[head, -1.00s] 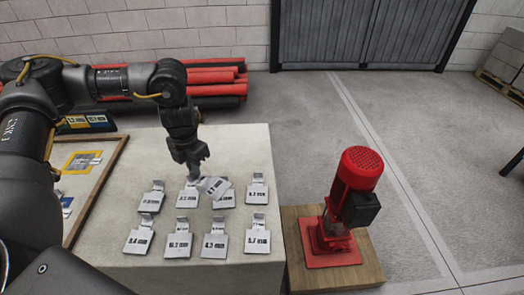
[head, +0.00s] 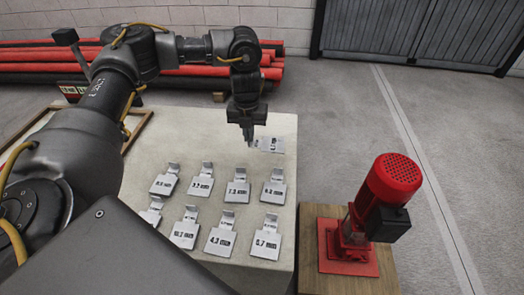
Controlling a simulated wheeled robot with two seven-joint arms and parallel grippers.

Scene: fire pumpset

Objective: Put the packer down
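The packer (head: 274,145) is a flat light-grey metal plate with a narrow tab and a dark printed label. It lies nearly level at the back right of the pale tabletop (head: 190,120), behind the rows of similar plates. My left gripper (head: 249,139) points down, its fingers shut at the packer's tab, with the body reaching out to the right. Whether the packer touches the tabletop is hard to tell. My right gripper is not in view.
Several similar labelled plates (head: 238,188) lie in two rows in front. A red pump (head: 388,185) stands on a wooden block (head: 318,285) to the right of the table. Red and black pipes (head: 50,62) lie behind. The tabletop's back left is bare.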

